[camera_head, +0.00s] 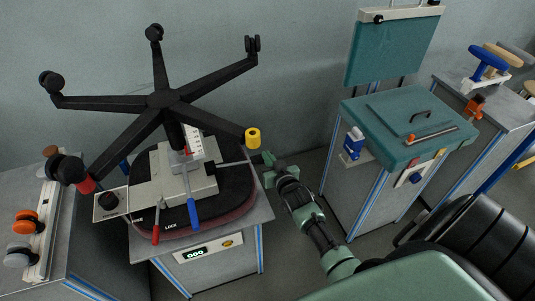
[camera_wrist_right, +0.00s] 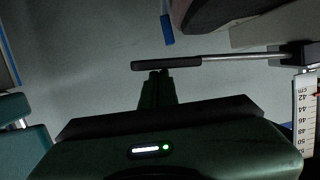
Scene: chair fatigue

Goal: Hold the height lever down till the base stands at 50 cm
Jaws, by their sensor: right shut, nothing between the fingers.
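An upside-down chair sits on a grey test stand, its black five-armed base (camera_head: 162,98) on top with casters at the arm ends. The height lever, a thin rod with a black grip (camera_head: 232,163), sticks out right from the grey mechanism (camera_head: 190,184). It crosses the right wrist view with its black grip (camera_wrist_right: 165,66). My right gripper (camera_head: 268,159) is shut and empty at the lever's outer end. Its fingertips (camera_wrist_right: 160,74) appear right at the grip; I cannot tell whether they touch. A white centimetre scale (camera_head: 195,142) stands by the column; the pointer reading is unclear.
A blue-tipped lever (camera_head: 193,213) and a red-tipped lever (camera_head: 156,236) hang at the seat's front. A display (camera_head: 195,252) is on the stand. A teal-topped cabinet (camera_head: 405,125) stands right; a caster rack (camera_head: 40,225) is left. Floor between stand and cabinet is clear.

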